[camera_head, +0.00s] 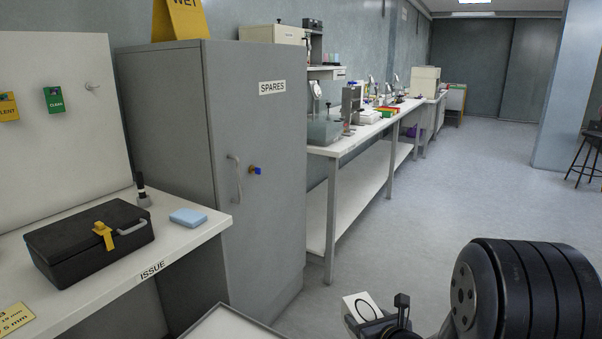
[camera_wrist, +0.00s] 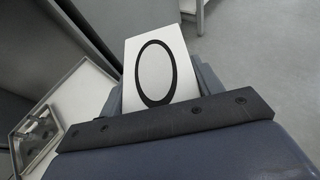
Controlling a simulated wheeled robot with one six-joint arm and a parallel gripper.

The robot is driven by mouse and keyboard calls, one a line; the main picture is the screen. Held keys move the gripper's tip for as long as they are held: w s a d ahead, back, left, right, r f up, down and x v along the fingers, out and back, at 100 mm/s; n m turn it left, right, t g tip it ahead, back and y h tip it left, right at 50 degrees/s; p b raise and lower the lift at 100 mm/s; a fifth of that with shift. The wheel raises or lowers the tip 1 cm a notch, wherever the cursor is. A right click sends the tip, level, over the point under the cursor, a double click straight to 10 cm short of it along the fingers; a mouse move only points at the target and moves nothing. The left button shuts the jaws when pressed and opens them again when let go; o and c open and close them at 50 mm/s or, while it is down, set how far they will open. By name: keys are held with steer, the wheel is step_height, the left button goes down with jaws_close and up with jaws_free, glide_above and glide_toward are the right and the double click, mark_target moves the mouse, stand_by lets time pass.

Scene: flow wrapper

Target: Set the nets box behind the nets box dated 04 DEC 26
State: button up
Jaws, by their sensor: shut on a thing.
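My gripper (camera_head: 378,322) is shut on a white box (camera_head: 358,304) at the bottom of the head view, in front of the grey cabinet and above the floor. In the wrist view the white box (camera_wrist: 178,52) stands out beyond the grey jaws and shows a large black oval on its face. I cannot read any name or date on it. No box dated 04 DEC 26 can be made out in either view.
A light tray (camera_head: 232,331) shows at the bottom edge. A grey SPARES cabinet (camera_head: 255,130) stands between the ISSUE bench (camera_head: 185,240), with a black case (camera_head: 90,243) and blue pad (camera_head: 188,217), and a long white bench (camera_head: 345,142). Open floor (camera_head: 440,190) lies right.

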mark_target(367, 314)
step_height(367, 314, up, 25)
steer(key=p, duration=2.4)
steer(key=shift+f, duration=0.1)
